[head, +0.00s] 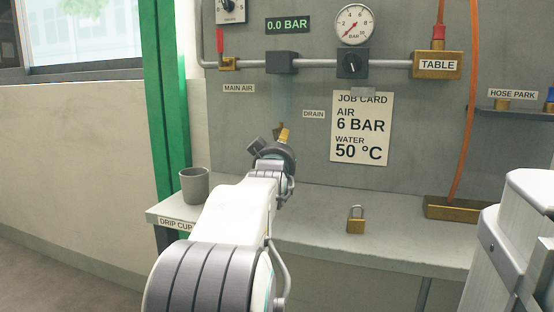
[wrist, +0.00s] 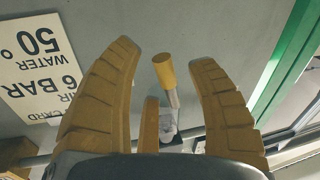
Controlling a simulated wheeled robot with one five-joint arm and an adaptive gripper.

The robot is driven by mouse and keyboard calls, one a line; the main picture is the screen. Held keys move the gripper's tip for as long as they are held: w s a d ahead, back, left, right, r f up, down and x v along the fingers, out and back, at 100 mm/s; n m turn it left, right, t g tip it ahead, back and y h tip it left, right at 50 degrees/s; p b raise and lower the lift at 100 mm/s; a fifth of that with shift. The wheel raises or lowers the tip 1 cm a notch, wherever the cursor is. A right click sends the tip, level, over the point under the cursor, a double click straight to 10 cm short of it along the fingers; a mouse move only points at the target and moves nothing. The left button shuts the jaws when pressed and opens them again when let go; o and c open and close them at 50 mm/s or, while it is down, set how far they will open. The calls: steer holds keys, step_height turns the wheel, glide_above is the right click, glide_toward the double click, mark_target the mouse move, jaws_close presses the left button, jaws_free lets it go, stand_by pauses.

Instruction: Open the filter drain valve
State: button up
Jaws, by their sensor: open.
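The fingers are spread, with a visible gap on each side of the cap. It appears to be the drain valve's handle. In the head view my gripper (head: 281,135) is at the panel, left of the DRAIN label (head: 313,114) and below the dark filter block (head: 282,62). My arm and gripper hide most of the valve there, so its lever position is unclear.
The MAIN AIR valve (head: 228,63) has a raised red handle. The display (head: 288,25) reads 0.0 BAR. A grey cup (head: 195,185) stands at the shelf's left end, by the DRIP CUP label. A brass padlock (head: 356,219) lies on the shelf. A job card (head: 361,128) hangs right.

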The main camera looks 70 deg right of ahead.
steer(key=v, duration=1)
steer(key=shift+a, duration=0.25)
steer(key=shift+s+d, duration=0.15)
steer(key=shift+s, duration=0.05)
